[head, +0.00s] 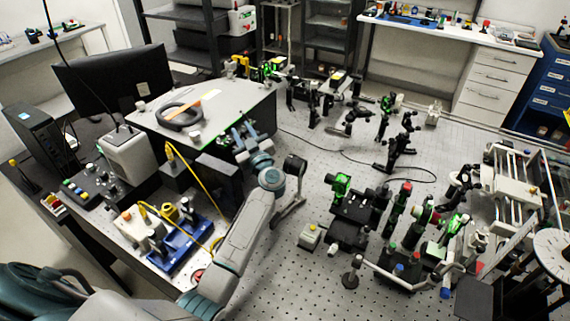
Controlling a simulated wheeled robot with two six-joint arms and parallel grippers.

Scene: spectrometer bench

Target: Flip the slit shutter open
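My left arm reaches in from the lower left, and its gripper (240,133) is at the near right side of a grey box-shaped instrument (232,106). The gripper is small and dark here, and I cannot tell whether its fingers are open or shut. I cannot make out the slit shutter for certain; it may be among the dark parts at the gripper or hidden by it. My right gripper is not in view.
A black ring (180,117) lies on top of the instrument. A black round-headed mount (294,166) stands just right of my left arm. Yellow cables (185,170) run at left. Several optics mounts crowd the right of the perforated table (330,165).

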